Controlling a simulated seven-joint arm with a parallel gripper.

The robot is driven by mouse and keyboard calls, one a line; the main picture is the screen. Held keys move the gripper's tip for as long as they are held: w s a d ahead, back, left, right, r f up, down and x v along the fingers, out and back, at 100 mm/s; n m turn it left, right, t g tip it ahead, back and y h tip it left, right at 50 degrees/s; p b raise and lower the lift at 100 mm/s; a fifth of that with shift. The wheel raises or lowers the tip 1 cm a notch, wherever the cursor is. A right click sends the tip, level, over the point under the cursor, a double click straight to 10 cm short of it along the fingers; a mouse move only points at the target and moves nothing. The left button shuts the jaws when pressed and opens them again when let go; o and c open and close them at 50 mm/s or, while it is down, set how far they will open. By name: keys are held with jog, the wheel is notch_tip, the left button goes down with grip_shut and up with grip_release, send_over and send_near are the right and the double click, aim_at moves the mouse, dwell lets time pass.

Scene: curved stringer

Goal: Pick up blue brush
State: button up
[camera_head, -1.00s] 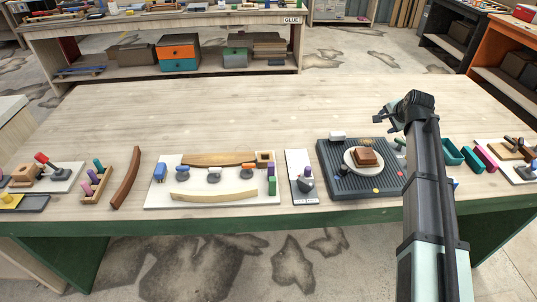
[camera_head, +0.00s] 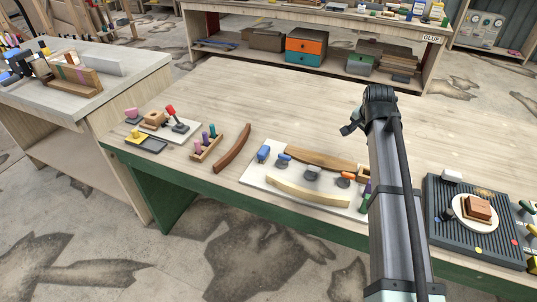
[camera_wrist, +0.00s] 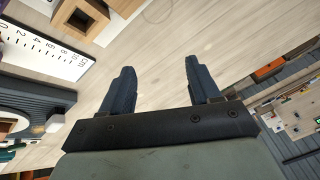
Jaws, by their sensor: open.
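Several small blue items lie on a white board (camera_head: 258,183) on the wooden table in the head view. A chunky blue piece (camera_head: 263,152) is at the board's left end. A smaller blue-topped item (camera_head: 284,160) is just right of it, and another grey-blue one (camera_head: 312,171) is further right. I cannot tell at this size which is the blue brush. My gripper (camera_head: 349,128) is above the table, behind and right of these items. In the wrist view its two fingers (camera_wrist: 158,70) are apart with nothing between them.
Curved wood strips (camera_head: 305,190) lie on the board. A dark brown curved piece (camera_head: 232,148) and a peg rack (camera_head: 206,147) are left of it. A ribbed mat (camera_head: 450,235) with a plate is at right. The table's back is clear.

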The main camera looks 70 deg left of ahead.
jog(key=s+a+n, duration=0.1)
jog(key=s+a, duration=0.3)
jog(key=s, duration=0.4)
jog(key=s+a+n, duration=0.2)
jog(key=s+a, duration=0.1)
jog(key=s, duration=0.4)
jog(key=n+h, duration=0.1)
jog(key=n, duration=0.2)
send_near(263, 150)
jog(key=x, duration=0.4)
jog(key=shift+a+f, duration=0.1)
jog(key=shift+f, duration=0.25)
jog(key=shift+x, duration=3.3)
jog(key=shift+w+r, duration=0.1)
jog(key=c, duration=1.1)
